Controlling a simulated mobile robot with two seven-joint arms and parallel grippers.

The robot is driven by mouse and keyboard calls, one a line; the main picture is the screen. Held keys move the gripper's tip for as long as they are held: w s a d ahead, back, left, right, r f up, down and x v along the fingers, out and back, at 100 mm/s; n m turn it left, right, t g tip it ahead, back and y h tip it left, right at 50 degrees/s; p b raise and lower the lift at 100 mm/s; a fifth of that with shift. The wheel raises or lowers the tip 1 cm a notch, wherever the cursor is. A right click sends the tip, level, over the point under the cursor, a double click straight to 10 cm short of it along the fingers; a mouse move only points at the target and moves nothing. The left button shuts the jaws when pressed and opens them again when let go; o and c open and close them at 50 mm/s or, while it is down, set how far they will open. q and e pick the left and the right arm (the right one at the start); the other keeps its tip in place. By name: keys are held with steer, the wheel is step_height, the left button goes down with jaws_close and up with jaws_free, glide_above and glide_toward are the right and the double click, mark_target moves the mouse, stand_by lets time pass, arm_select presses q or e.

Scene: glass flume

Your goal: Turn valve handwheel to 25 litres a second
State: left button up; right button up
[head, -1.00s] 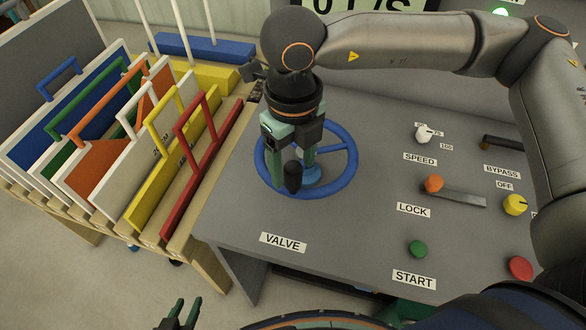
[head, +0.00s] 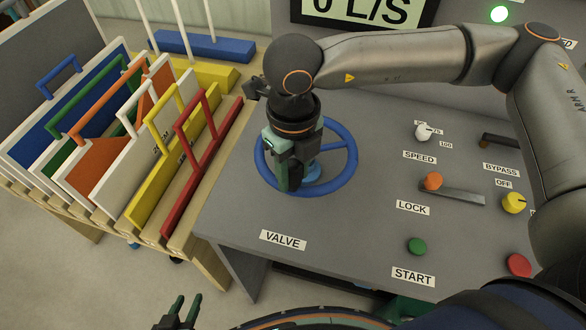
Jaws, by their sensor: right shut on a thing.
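The blue valve handwheel (head: 352,165) lies on the grey console, behind the VALVE label (head: 283,240). My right gripper (head: 291,183) points down at the left, near part of the wheel and is shut on it. The wheel's dark upright knob is hidden at the gripper, so I cannot see exactly how the fingers grip. The display (head: 368,10) at the top reads 0 L/S, partly cut off. My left gripper (head: 186,304) is low at the bottom edge, its fingers apart and empty, away from the wheel.
Coloured gates with handles stand in a wooden rack (head: 212,262) left of the console.

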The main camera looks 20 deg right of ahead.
jaws_close()
stand_by(0.8)
